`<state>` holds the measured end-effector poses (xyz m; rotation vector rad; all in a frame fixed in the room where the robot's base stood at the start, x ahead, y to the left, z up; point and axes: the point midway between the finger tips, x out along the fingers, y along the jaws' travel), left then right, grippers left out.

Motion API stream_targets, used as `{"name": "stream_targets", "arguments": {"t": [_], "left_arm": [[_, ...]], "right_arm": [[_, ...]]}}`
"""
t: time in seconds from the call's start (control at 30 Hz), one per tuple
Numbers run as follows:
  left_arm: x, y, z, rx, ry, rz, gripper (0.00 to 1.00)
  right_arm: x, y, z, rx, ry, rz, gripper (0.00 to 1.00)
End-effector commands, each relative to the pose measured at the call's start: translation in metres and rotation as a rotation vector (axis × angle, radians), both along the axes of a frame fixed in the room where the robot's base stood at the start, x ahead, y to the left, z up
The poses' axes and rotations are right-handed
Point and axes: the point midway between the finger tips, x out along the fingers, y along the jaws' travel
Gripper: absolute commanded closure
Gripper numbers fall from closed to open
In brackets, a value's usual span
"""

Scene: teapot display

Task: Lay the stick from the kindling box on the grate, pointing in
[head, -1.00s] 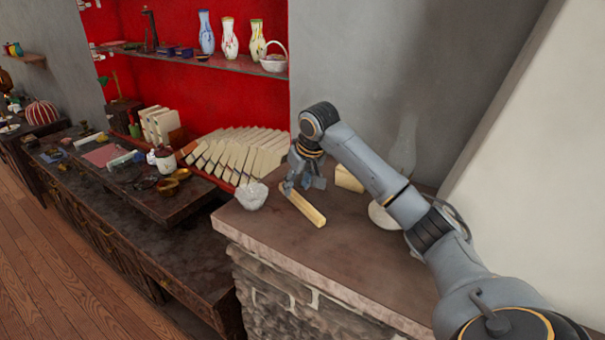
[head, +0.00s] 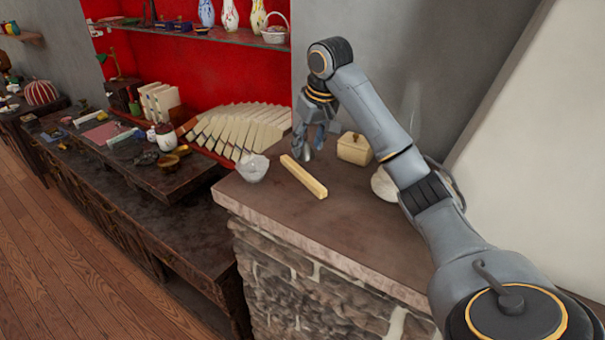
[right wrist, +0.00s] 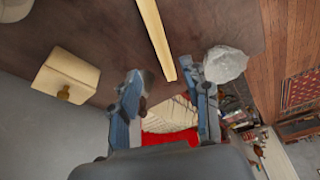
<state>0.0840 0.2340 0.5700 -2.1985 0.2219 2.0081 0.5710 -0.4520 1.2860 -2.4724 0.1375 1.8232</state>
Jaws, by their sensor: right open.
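A pale, square-edged wooden stick (head: 303,176) lies flat on the brown top of a stone ledge (head: 290,215). In the right wrist view the stick (right wrist: 155,38) runs from the top edge down toward the space between my fingers. My right gripper (head: 317,147) is open and empty, just behind the far end of the stick in the head view and apart from it. Its two fingers (right wrist: 167,87) are spread in the right wrist view. I cannot make out a grate or a kindling box for certain. My left gripper is out of view.
A cream lidded box (head: 354,149) with a knob and a white round dish (head: 383,184) stand to the right. A grey wall rises behind. The ledge front is clear.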

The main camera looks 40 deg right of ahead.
Motion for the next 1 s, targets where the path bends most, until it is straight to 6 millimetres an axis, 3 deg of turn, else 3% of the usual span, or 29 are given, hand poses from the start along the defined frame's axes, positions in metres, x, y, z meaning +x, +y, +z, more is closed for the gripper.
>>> {"name": "stream_targets", "arguments": {"t": [0.03,0.37,0.57,0.7,0.97,1.0], "left_arm": [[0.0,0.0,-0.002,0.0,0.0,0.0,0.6],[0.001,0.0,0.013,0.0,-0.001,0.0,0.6],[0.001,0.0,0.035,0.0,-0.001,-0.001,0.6],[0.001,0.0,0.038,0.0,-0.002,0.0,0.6],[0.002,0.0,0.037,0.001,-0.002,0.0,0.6],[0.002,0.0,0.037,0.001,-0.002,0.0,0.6]], "right_arm": [[0.002,0.001,-0.013,0.004,0.005,0.001,0.53],[0.01,-0.001,-0.038,-0.001,0.002,0.0,0.53],[0.011,0.002,-0.065,0.0,0.006,0.0,0.53],[0.017,0.001,-0.081,0.001,0.002,-0.002,0.53],[0.019,0.001,-0.086,-0.001,-0.001,0.0,0.53],[0.019,0.001,-0.086,-0.001,-0.001,0.0,0.57]]}}
